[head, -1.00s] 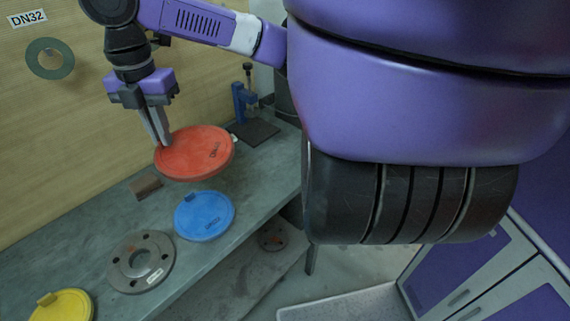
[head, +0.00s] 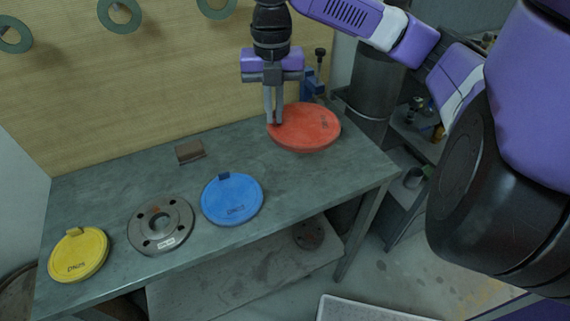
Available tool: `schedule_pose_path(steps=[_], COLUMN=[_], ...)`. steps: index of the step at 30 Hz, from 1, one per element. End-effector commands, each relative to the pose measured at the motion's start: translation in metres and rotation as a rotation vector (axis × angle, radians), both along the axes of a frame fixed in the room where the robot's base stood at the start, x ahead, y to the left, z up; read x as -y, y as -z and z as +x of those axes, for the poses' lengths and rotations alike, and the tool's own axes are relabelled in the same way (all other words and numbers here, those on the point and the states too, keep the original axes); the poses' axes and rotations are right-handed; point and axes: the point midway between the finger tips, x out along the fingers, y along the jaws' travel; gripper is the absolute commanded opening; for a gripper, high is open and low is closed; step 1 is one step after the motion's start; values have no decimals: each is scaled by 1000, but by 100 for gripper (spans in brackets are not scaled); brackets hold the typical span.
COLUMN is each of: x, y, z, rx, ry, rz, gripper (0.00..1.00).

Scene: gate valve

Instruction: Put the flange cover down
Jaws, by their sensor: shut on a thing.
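A round red flange cover (head: 310,128) is at the back right of the workbench. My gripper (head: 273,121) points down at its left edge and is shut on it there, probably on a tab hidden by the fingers. The cover looks about level. Whether its underside touches the bench or hangs just above it, I cannot tell. A blue cover (head: 232,200) and a yellow cover (head: 79,255), each with a small tab, lie on the bench. A grey metal flange with bolt holes (head: 180,219) lies between them.
The grey workbench (head: 290,185) is clear in front of the red cover. A small brown block (head: 190,151) lies near the back wall. A blue stand (head: 310,83) is behind the red cover. Another flange (head: 308,235) lies on the lower shelf. Gasket rings (head: 119,14) hang on the wall.

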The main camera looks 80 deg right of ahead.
Motion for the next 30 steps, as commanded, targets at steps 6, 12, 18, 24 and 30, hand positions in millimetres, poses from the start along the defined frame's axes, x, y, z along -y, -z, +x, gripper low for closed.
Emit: schedule_pose_path(steps=[6, 12, 18, 24, 30], x=[0, 0, 1, 0, 0], y=[54, 96, 114, 132, 157], z=[-1, -1, 0, -1, -1], rx=[-2, -2, 0, -1, 0], ry=[3, 3, 2, 3, 3], rz=[3, 2, -1, 1, 0], gripper=[0, 0, 0, 0, 0])
